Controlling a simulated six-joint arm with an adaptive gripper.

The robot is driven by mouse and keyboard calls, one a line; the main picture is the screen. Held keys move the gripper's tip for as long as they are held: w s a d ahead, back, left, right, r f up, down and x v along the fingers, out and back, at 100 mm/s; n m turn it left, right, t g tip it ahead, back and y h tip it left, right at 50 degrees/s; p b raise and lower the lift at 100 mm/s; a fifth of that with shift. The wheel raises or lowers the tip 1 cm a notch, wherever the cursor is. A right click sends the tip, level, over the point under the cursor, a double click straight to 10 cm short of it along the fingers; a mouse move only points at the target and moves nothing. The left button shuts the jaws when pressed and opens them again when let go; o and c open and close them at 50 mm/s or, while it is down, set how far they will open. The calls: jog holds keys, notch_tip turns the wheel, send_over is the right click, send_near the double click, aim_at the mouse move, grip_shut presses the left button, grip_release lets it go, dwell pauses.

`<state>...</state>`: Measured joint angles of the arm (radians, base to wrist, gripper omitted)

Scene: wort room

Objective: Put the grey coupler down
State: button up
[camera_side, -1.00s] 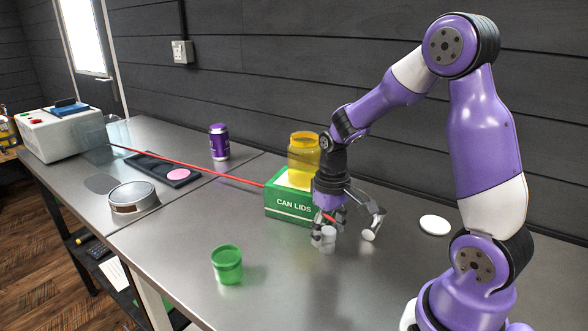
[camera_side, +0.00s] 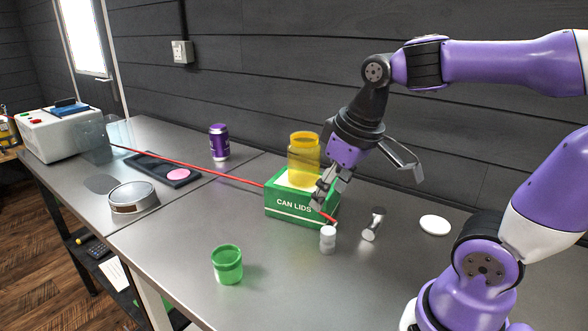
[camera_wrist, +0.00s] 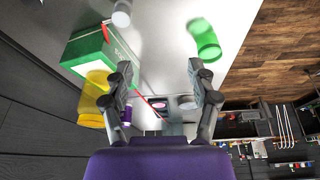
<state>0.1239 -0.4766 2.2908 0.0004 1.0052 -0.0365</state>
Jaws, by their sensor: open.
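A small pale grey cylinder (camera_side: 328,239), which looks like the grey coupler, stands upright on the metal bench in front of the green box. It also shows at the top edge of the wrist view (camera_wrist: 121,15). A second small piece (camera_side: 373,224), shiny and dark with a pale end, sits just to its right; I cannot tell for certain which of the two is the coupler. My gripper (camera_side: 368,190) is open, tilted and raised above both, touching neither. Its fingers are spread and empty in the wrist view (camera_wrist: 160,68).
The green CAN LIDS box (camera_side: 292,208) holds up a yellow jar (camera_side: 304,157), close beside my left finger. A red rod (camera_side: 215,174) runs across the bench to the box. A green cup (camera_side: 227,265) stands front left, a white disc (camera_side: 435,225) right.

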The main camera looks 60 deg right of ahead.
jog(key=shift+o, duration=0.7)
jog(key=s+a+t, duration=0.1)
jog(key=s+a+n+t, duration=0.1)
jog(key=a, duration=0.1)
jog(key=shift+s+f, duration=0.1)
jog(key=shift+d, duration=0.1)
